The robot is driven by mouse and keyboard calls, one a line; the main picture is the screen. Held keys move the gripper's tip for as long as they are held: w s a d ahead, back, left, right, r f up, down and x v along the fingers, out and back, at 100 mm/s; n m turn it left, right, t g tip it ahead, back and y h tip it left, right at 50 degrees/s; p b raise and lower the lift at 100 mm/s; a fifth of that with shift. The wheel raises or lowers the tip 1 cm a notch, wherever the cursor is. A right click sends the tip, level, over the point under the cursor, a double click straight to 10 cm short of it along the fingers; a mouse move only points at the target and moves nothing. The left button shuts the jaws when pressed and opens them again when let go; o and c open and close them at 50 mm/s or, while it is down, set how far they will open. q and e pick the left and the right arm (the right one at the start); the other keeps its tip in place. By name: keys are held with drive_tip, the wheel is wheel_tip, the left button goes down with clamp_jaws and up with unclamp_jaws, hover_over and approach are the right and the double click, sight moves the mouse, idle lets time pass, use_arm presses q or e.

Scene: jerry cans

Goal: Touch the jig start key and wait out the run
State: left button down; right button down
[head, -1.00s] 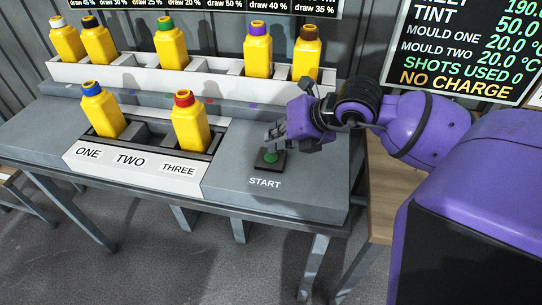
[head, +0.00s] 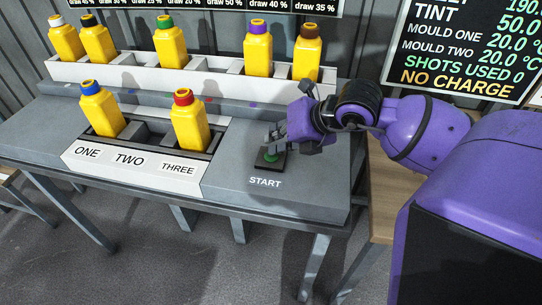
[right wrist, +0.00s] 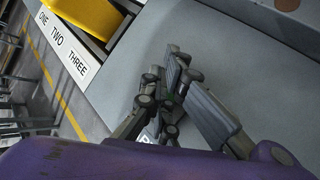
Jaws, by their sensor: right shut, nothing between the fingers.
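The green start key (head: 267,160) sits on a dark square base on the grey bench top, above the word START. My right gripper (head: 271,148) is shut and empty, its fingertips pointing down right at the key and covering part of it. I cannot tell whether they touch it. In the right wrist view the shut gripper (right wrist: 172,85) hides most of the key. The jig (head: 130,164) is marked ONE, TWO and THREE. A yellow can with a blue cap (head: 103,115) stands in ONE and a red-capped can (head: 189,126) in THREE. TWO is empty. My left gripper is out of view.
Behind the jig, a white rack (head: 205,76) holds several yellow cans with white, black, green, purple and brown caps. A dark board (head: 470,45) at upper right reads SHOTS USED 0 and NO CHARGE. The bench top around the key is clear.

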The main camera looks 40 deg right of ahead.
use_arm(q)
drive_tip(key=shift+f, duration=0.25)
use_arm(e)
drive_tip(key=shift+f, duration=0.3)
idle(0.4)
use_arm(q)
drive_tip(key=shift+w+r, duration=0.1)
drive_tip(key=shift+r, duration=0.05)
use_arm(e)
drive_tip(key=shift+r, duration=0.15)
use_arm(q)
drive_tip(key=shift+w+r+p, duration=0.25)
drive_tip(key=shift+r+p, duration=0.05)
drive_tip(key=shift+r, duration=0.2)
use_arm(e)
drive_tip(key=shift+r, duration=0.6)
